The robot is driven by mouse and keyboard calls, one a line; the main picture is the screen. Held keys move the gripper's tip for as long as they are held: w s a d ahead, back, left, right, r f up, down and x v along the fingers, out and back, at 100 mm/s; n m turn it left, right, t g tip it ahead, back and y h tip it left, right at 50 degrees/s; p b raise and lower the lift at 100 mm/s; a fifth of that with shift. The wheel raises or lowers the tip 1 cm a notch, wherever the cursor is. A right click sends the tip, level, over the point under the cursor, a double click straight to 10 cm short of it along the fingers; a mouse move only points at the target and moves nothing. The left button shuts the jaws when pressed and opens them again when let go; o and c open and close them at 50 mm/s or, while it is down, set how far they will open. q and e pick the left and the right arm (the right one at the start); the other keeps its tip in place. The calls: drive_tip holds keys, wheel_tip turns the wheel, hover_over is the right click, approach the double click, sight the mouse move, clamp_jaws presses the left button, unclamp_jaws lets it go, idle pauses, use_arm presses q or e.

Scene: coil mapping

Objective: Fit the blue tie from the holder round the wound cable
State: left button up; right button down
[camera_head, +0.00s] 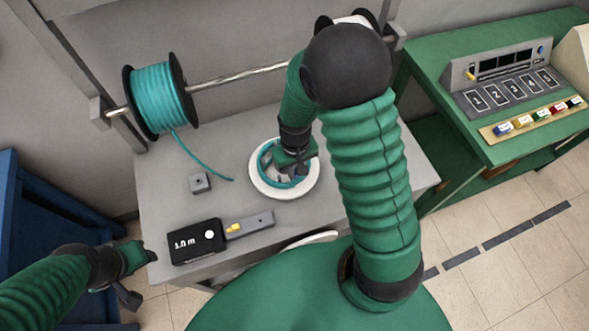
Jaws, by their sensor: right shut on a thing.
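The wound cable (268,157) is a teal coil in a round white dish (257,186) on the grey table. My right gripper (297,170) reaches down into the dish and is shut on the coil's right side; the hand hides part of the coil and its fingertips. The holder (491,136) is a tan strip on the green table at right, with several coloured pieces in a row. My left gripper (141,277) is open and empty, off the grey table's front left edge.
A teal cable spool (158,97) hangs on a rod, its loose end on the table. A small grey block (200,183) and a black box (197,242) with a grey bar stand left of the dish. A panel numbered 1 to 5 (512,91) stands behind the holder.

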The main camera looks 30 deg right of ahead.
drive_tip(key=shift+a, duration=0.1)
drive_tip(key=shift+f+b, duration=0.35)
drive_tip(key=shift+f, duration=0.15)
drive_tip(key=shift+f+b, duration=0.45)
drive_tip(key=shift+f, duration=0.25)
drive_tip(key=shift+s+f, duration=0.1)
drive_tip(key=shift+f, duration=0.5)
idle(0.9)
